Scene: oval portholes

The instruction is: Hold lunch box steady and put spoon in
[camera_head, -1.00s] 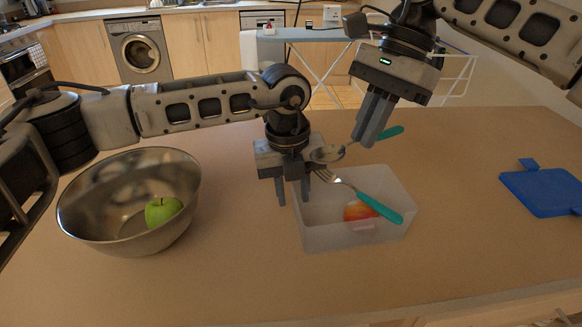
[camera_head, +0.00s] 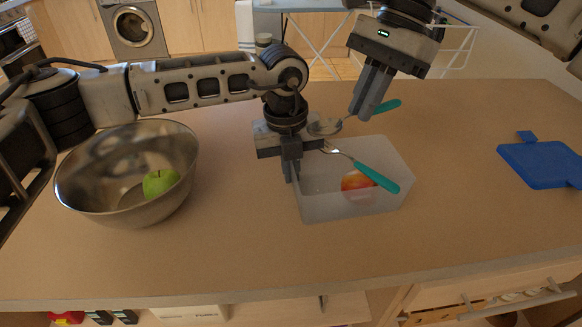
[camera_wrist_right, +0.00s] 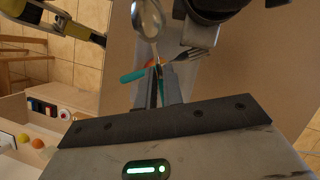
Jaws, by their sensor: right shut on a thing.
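The translucent lunch box (camera_head: 325,207) stands on the table. A red-orange fruit (camera_head: 354,188) lies in it, and a fork (camera_head: 377,178) with a teal handle leans across it. My left gripper (camera_head: 291,172) is at the box's left wall, its fingers together on the rim. My right gripper (camera_head: 364,112) is shut on the spoon and holds it above the far side of the box. The spoon's bowl (camera_head: 325,127) points left and its teal handle (camera_head: 386,107) points right. In the right wrist view the spoon's bowl (camera_wrist_right: 148,18) is at the top, near the fork's tines (camera_wrist_right: 187,54).
A steel bowl (camera_head: 90,205) with a green apple (camera_head: 160,183) stands on the left of the table. A blue lid (camera_head: 545,165) lies at the right. The table in front of the box is clear.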

